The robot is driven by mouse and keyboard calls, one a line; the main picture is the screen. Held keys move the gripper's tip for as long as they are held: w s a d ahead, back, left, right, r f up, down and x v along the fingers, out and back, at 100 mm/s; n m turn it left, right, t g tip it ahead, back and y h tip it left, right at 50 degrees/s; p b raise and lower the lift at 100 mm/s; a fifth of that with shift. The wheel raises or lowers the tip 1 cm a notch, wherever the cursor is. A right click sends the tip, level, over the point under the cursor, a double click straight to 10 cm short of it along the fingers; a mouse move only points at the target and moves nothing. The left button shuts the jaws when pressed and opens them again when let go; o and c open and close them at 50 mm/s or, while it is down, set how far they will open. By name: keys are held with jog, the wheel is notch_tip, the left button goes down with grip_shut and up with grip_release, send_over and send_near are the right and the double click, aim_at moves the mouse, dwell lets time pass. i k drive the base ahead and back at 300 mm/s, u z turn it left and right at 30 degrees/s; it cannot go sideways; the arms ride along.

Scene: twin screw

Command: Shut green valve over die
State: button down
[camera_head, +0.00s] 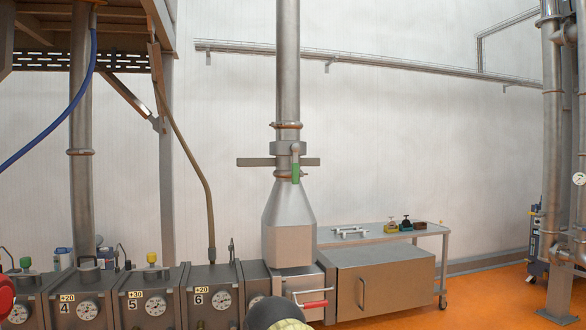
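The green valve handle (295,173) hangs straight down from a round metal pivot on the vertical steel pipe (288,60). It sits just above the tapered metal hopper (289,222). A flat bar (257,162) crosses the pipe behind the handle. Under the hopper is a metal block with a red-gripped lever (315,304), probably the die; its lower part is partly hidden. My gripper cannot be made out. A dark rounded shape with a yellowish part at the bottom edge may belong to my arm, well below the handle.
Numbered metal barrel sections with gauges (87,309) line the lower left. A steel cabinet (385,282) and a wheeled cart (430,229) stand right of the hopper. Tall pipes (558,150) rise at far right. Open orange floor (480,300) lies between.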

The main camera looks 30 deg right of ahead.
aim_at(295, 148)
jog(key=k, duration=1.35)
jog(key=z, duration=0.25)
jog(key=i, duration=0.25)
jog(key=z, duration=1)
jog(key=i, duration=1.3)
jog(key=u, duration=0.85)
jog(key=i, duration=0.45)
jog(key=u, duration=0.5)
